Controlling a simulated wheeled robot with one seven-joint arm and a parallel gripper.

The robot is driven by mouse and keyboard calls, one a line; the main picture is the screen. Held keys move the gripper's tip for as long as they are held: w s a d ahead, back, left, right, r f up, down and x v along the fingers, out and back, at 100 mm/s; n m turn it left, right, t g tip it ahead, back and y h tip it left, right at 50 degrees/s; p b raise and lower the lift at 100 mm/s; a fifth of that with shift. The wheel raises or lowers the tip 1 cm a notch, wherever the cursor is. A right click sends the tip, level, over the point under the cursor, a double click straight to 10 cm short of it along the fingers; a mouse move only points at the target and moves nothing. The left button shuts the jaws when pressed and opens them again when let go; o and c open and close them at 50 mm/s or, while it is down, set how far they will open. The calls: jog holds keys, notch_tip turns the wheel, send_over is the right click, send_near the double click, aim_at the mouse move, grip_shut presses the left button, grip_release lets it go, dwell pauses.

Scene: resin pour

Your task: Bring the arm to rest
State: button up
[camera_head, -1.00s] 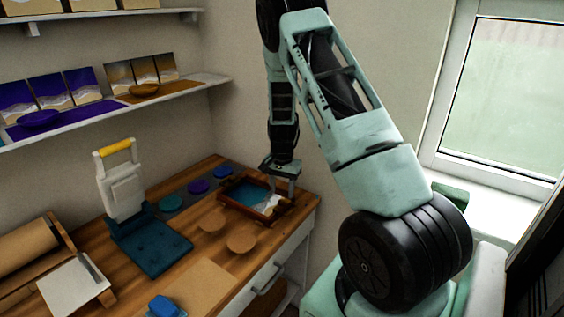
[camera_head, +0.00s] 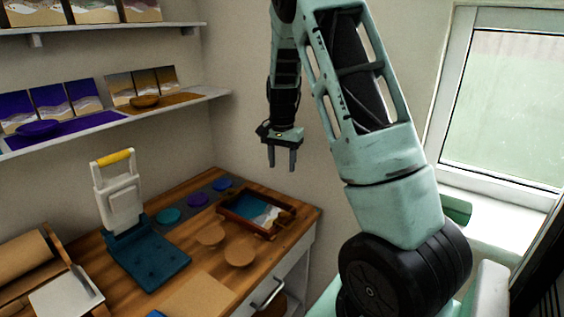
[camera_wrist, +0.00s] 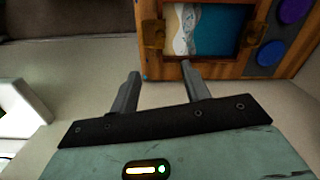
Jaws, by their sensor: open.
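My gripper (camera_head: 282,166) is open and empty, its two fingers pointing down, raised above the back right of the wooden worktop (camera_head: 283,245). Below it lies a wooden-framed tray (camera_head: 236,222) with a blue, white and sandy resin picture inside. In the wrist view my gripper (camera_wrist: 163,90) shows two spread fingers with nothing between them, and the tray (camera_wrist: 216,60) lies beyond them. My arm comes in from the right.
A teal press (camera_head: 150,258) with a yellow handle stands on the worktop. Coloured discs (camera_head: 198,200) and tan round coasters (camera_head: 239,251) lie near the tray. Shelves (camera_head: 160,108) with pictures and bowls run along the left wall. A window (camera_head: 500,110) is at right.

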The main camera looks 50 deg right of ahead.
jog(key=shift+a, duration=0.1)
dwell(0.3)
jog(key=s+a+r+n+y, duration=0.15)
jog(key=a+n, duration=0.35)
jog(key=a, duration=0.9)
jog(key=s+a+r+n, duration=0.15)
jog(key=a+n, duration=0.35)
jog(key=a, duration=1)
jog(key=s+a+n, duration=0.6)
jog(key=s+a, duration=0.1)
jog(key=s, duration=0.3)
jog(key=s+a+n, duration=0.6)
jog(key=s+a, duration=0.2)
jog(key=s, duration=0.2)
jog(key=shift+s+r+h, duration=0.25)
jog(key=shift+h, duration=0.2)
jog(key=shift+d, duration=0.1)
